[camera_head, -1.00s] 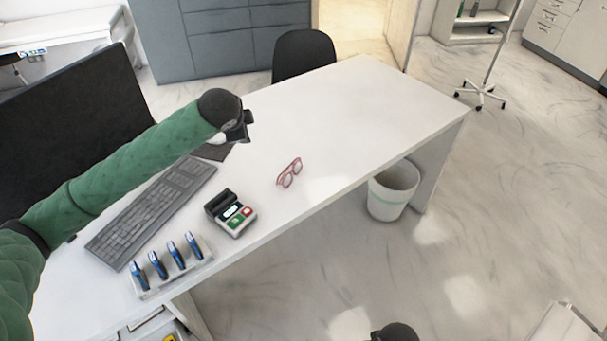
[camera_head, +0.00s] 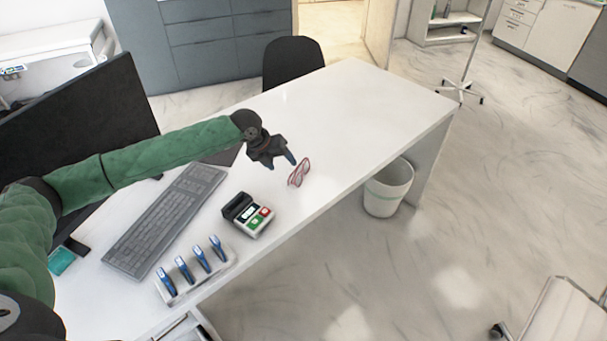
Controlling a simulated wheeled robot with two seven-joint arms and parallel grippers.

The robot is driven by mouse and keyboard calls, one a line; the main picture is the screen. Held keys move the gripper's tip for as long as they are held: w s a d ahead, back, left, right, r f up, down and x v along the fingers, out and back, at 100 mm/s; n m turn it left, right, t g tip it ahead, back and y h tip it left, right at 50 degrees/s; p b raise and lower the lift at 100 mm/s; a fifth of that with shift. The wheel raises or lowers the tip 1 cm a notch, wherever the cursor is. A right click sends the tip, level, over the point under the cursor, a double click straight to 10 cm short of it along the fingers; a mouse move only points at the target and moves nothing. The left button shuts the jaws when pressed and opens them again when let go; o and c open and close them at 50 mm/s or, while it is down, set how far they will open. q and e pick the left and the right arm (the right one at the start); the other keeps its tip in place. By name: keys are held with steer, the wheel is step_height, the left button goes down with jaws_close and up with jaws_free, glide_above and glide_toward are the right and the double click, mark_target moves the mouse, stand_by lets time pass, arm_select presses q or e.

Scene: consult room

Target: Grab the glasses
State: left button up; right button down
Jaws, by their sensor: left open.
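The glasses (camera_head: 299,173) have a reddish-pink frame and rest on the white desk (camera_head: 345,105) near its front edge. My left gripper (camera_head: 285,161) is open and empty. In the picture its fingertips are just left of and slightly above the glasses. I cannot tell its exact height over the desk, and it does not hold the glasses. My right gripper is not in view.
A card terminal (camera_head: 248,215) stands left of and nearer than the glasses. A bin (camera_head: 388,188) stands below the desk's front edge. The desk's far right is clear.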

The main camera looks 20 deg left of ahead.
mark_target(294, 175)
arm_select(q)
steer(key=shift+w+d+f+m+p, duration=0.3)
steer(key=shift+f+m, duration=0.25)
steer(key=shift+m, duration=0.15)
steer(key=shift+w+d+f+m+p, duration=0.15)
steer(key=shift+w+d+f+m, duration=0.1)
steer(key=shift+f+m, duration=0.4)
steer(key=p+x, duration=0.2)
steer(key=x, duration=0.2)
steer(key=shift+w+d, duration=0.1)
steer(key=shift+w, duration=0.05)
steer(key=shift+w+f, duration=0.1)
steer(key=shift+f, duration=0.3)
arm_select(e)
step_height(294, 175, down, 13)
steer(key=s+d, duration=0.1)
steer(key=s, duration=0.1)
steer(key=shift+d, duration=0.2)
arm_select(q)
steer(key=shift+c, duration=0.4)
steer(key=c, duration=1)
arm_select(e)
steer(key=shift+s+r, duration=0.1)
